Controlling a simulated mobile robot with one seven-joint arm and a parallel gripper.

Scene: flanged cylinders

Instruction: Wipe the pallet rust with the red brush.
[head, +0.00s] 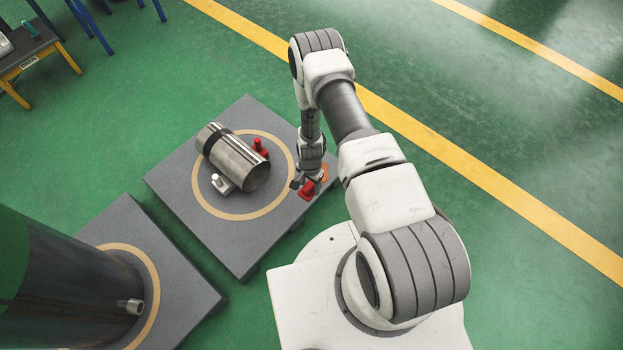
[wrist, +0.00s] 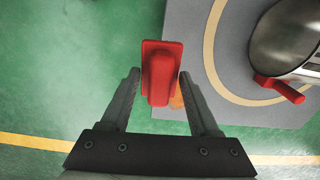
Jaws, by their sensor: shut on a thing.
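My gripper (head: 307,183) is shut on the red brush (head: 306,190) at the right corner of the grey pallet (head: 243,254). In the wrist view the brush (wrist: 161,62) sits between my two fingers (wrist: 160,78), over the pallet's edge. An orange rust patch (head: 325,172) shows on the pallet corner beside the brush. In the wrist view only a small part of the rust (wrist: 177,99) shows, next to the brush and a finger. I cannot tell whether the brush touches the pallet.
A metal cylinder (head: 232,160) lies on the pallet inside a tan ring, with a red block (head: 260,148) and a grey-white block (head: 222,184) beside it. A second pallet (head: 185,290) bears a large dark cylinder (head: 75,285) at left. Green floor beyond the pallet is clear.

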